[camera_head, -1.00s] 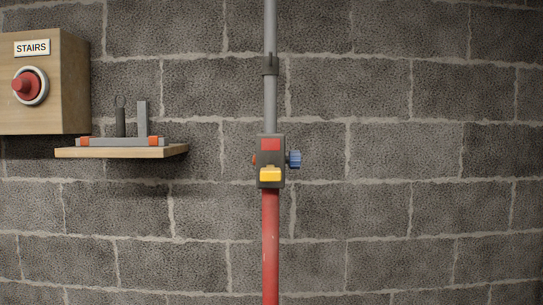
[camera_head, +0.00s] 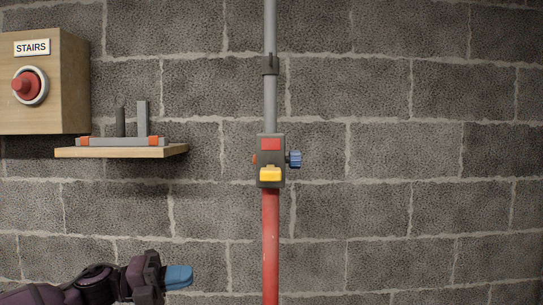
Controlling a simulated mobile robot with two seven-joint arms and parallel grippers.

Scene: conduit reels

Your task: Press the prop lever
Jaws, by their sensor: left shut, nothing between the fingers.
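The prop is a vertical pole, grey above (camera_head: 270,30) and red below (camera_head: 270,245), in front of the block wall. A dark clamp housing (camera_head: 261,183) joins the two parts. It carries a yellow lever (camera_head: 270,174), a red patch (camera_head: 270,144) above it and a blue knob (camera_head: 294,159) on its right side. My left gripper (camera_head: 179,277) has blue fingertips and is shut and empty. It is at the lower left, below and left of the yellow lever, well apart from it. My right gripper is not in view.
A wooden box (camera_head: 66,85) labelled STAIRS with a red button (camera_head: 27,86) is at the upper left. Below it a wooden shelf (camera_head: 120,152) holds a grey fixture (camera_head: 110,142) with upright posts. The wall right of the pole is bare.

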